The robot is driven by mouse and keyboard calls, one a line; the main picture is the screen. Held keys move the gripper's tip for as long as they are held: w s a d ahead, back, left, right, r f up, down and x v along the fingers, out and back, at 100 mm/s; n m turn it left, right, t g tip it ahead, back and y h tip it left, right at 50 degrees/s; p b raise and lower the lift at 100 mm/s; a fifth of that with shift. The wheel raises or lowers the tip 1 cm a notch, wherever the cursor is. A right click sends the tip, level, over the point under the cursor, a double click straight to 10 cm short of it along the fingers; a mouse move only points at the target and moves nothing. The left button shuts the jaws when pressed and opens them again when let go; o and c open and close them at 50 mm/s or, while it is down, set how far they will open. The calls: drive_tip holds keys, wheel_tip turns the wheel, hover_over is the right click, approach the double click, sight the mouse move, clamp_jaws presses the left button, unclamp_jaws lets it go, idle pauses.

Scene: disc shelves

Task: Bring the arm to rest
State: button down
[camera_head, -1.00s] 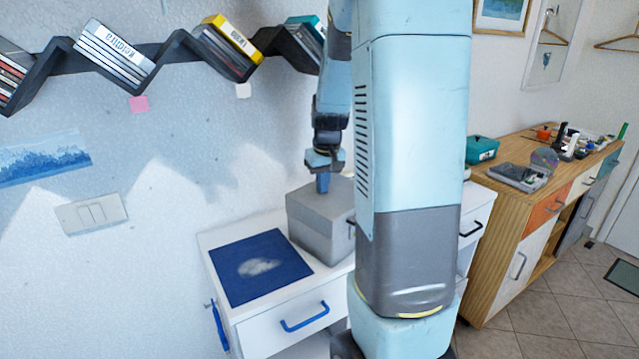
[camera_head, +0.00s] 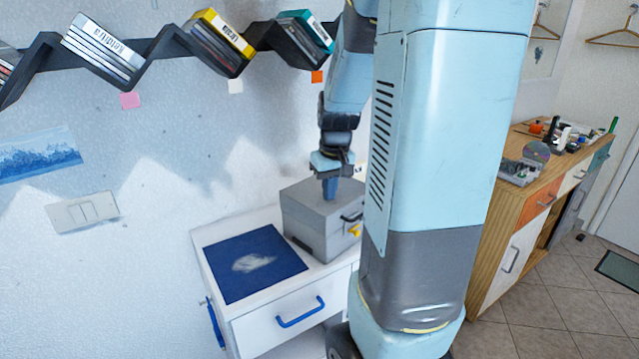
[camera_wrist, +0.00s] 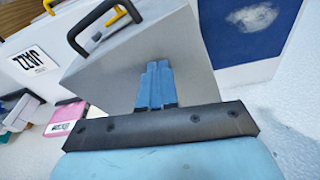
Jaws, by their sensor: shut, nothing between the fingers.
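My gripper (camera_head: 330,187) points down over the grey box (camera_head: 308,222) on the white cabinet. Its blue fingers are together with nothing between them. In the wrist view my gripper (camera_wrist: 157,78) shows with its fingers side by side, in front of the grey box (camera_wrist: 110,75). I cannot tell whether the fingertips touch the box top. My blue arm and column stand to the right of it and hide part of the cabinet.
The white cabinet (camera_head: 215,240) has a blue mat (camera_head: 225,265) beside the box. A black zigzag shelf (camera_head: 160,45) with disc cases runs along the wall above. A wooden sideboard (camera_head: 510,225) with small items stands at right.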

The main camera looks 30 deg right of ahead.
sight(337, 211)
drive_tip(key=shift+s+a, duration=0.2)
drive_tip(key=shift+s, duration=2.3)
drive_tip(key=s+a+r+t, duration=0.3)
drive_tip(key=s+a+r, duration=0.7)
drive_tip(key=a+r, duration=0.4)
drive_tip(key=shift+s+a+n+t, duration=0.15)
drive_tip(key=shift+a+n+t, duration=0.2)
drive_tip(key=shift+n+t, duration=0.05)
drive_tip(key=shift+d, duration=0.15)
